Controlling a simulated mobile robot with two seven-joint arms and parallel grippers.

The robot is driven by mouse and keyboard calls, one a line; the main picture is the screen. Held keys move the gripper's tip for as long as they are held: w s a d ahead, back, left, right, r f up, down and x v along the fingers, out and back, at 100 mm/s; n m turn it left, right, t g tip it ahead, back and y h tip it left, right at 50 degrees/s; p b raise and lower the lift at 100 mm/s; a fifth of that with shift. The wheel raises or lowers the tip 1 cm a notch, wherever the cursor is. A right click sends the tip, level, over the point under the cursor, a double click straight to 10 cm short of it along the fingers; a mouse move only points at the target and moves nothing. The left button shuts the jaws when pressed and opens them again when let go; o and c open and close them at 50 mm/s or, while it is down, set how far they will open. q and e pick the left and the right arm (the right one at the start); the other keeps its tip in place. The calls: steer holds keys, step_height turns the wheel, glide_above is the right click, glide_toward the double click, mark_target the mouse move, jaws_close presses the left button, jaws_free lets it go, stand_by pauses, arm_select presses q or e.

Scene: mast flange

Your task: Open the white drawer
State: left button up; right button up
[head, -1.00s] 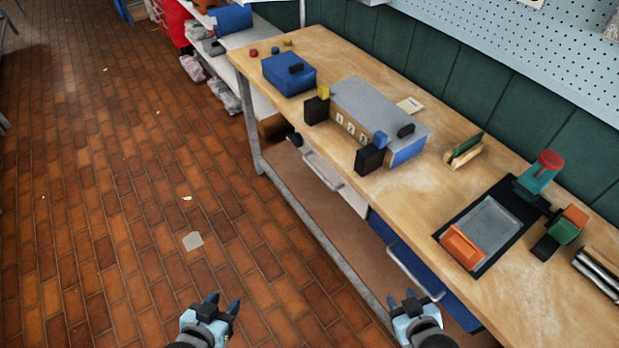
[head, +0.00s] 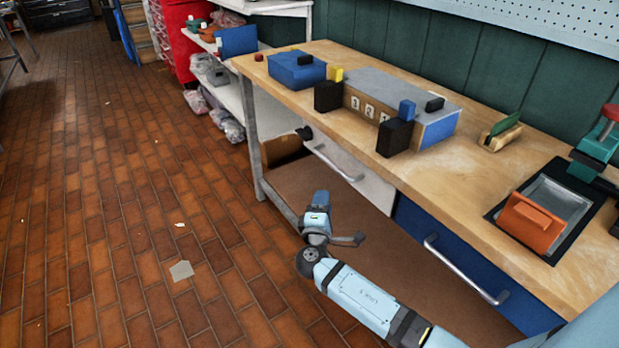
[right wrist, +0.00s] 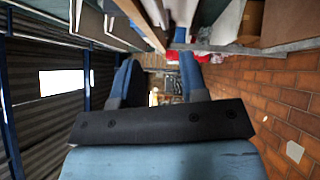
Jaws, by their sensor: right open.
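The white drawer (head: 372,187) sits under the wooden bench top in the head view, left of the blue drawer. Its front looks flush and closed. Its grey bar handle (head: 338,165) runs along the front. My right gripper (head: 321,196) is below the handle in the picture, apart from it, with its arm coming in from the lower right. In the right wrist view, its two blue fingers (right wrist: 156,78) stand apart with nothing between them. The handle is hard to make out in that view. My left gripper is out of view.
A blue drawer (head: 455,255) with its own handle lies right of the white one. The wooden bench top (head: 330,130) carries a grey box with blocks, a blue box and an orange-handled piece. A lower shelf (head: 285,190) lies beneath. The brick floor (head: 110,220) at left is mostly clear.

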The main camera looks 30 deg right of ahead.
mark_target(331, 165)
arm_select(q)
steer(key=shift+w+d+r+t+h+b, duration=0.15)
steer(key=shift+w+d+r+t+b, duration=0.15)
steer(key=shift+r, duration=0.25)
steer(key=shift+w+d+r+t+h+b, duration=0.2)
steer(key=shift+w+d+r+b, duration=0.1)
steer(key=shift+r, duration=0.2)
arm_select(e)
steer(key=shift+x, duration=6.7)
steer(key=shift+s+d, duration=0.1)
steer(key=shift+s, duration=0.05)
jaws_close()
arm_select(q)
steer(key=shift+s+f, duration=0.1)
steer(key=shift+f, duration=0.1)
